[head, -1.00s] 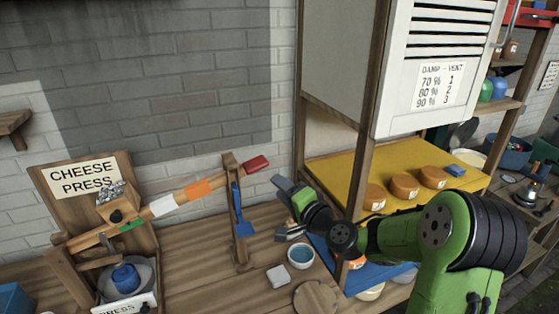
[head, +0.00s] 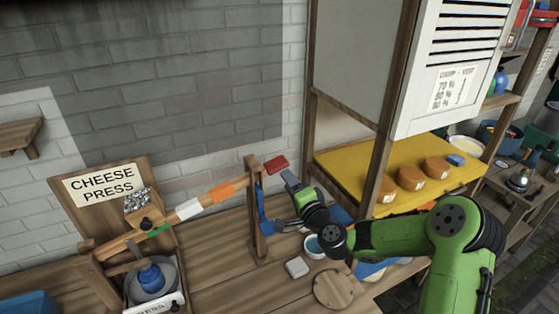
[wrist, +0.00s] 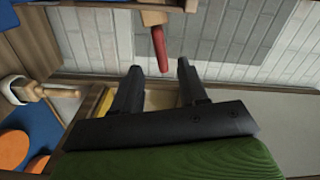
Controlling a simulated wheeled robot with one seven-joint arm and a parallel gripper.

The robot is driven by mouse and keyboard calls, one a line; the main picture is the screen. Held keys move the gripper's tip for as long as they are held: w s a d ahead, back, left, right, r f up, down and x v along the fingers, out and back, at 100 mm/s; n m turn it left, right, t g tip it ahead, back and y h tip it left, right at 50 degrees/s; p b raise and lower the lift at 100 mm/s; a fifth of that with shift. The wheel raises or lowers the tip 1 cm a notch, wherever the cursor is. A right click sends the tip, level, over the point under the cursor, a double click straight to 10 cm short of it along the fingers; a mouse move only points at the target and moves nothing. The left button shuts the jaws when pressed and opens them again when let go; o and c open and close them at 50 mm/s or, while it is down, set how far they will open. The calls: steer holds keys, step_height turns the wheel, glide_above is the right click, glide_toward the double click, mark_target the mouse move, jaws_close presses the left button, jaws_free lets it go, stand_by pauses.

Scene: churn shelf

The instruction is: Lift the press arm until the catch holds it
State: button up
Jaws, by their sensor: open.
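The press arm (head: 190,209) is a wooden lever with white and orange bands. It slopes up to the right from the cheese press to a red handle (head: 278,165). It crosses a wooden post (head: 255,235), which bears a blue catch (head: 264,213) mostly below the arm. My gripper (head: 288,176) is open, just right of and slightly below the red handle. In the wrist view the red handle (wrist: 159,48) points down to the gap between my two fingertips (wrist: 158,68). It is not gripped; whether it touches a finger I cannot tell.
A blue bowl (head: 314,246), a pale block (head: 297,267) and a round wooden board (head: 333,289) are on the bench below my arm. A shelf with yellow board (head: 340,165) and orange cheeses (head: 410,177) stands right. The brick wall is behind.

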mark_target(278, 166)
steer(key=p+x, duration=0.2)
steer(key=x, duration=0.6)
jaws_close()
steer(key=shift+s+r, duration=0.1)
